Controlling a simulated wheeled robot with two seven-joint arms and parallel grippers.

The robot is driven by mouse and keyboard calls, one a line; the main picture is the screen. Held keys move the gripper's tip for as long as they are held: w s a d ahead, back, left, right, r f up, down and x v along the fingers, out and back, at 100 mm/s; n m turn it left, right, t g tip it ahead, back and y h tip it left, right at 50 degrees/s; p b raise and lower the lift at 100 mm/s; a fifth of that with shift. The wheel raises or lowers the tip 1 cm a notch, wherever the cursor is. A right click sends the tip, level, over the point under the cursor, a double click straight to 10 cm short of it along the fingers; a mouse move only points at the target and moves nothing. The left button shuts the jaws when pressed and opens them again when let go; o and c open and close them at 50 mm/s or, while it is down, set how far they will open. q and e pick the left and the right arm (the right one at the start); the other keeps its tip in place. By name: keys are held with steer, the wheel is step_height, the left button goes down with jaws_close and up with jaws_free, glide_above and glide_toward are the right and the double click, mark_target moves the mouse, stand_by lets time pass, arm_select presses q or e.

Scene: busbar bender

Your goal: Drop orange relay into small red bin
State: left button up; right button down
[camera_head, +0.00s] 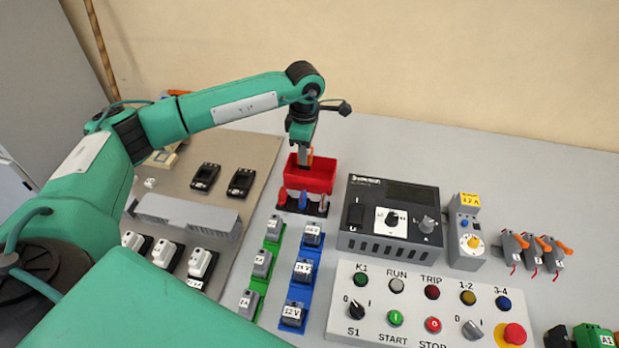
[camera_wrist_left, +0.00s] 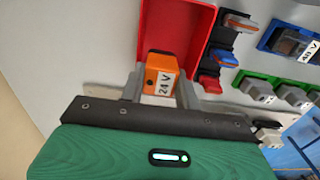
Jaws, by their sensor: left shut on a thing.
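The orange relay (camera_wrist_left: 158,72), labelled 24 V, sits between the two fingers of my left gripper (camera_wrist_left: 160,88) in the left wrist view. The gripper is shut on it. In the head view my left gripper (camera_head: 303,158) points down at the small red bin (camera_head: 309,180), and a bit of the orange relay (camera_head: 309,157) shows by its fingers. The relay appears over the bin's opening or rim; its exact height is hard to tell. The red bin (camera_wrist_left: 165,15) also shows behind the relay in the left wrist view. My right gripper is not in view.
A rack with red and blue-handled parts (camera_head: 302,204) stands just in front of the bin. Right of it is a black-and-grey control box (camera_head: 389,217). Green and blue rails with grey modules lie nearer. Bare table (camera_head: 400,150) lies behind the box.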

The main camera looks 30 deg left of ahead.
arm_select(q)
steer(key=shift+f, duration=0.4)
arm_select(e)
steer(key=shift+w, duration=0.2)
arm_select(q)
steer(key=o, duration=1.2)
steer(key=shift+c, duration=0.2)
step_height(320, 180, up, 4)
steer(key=shift+r+b, duration=0.15)
steer(key=shift+b, duration=0.25)
step_height(320, 180, up, 10)
steer(key=shift+f+b, duration=0.25)
steer(key=shift+b, duration=0.2)
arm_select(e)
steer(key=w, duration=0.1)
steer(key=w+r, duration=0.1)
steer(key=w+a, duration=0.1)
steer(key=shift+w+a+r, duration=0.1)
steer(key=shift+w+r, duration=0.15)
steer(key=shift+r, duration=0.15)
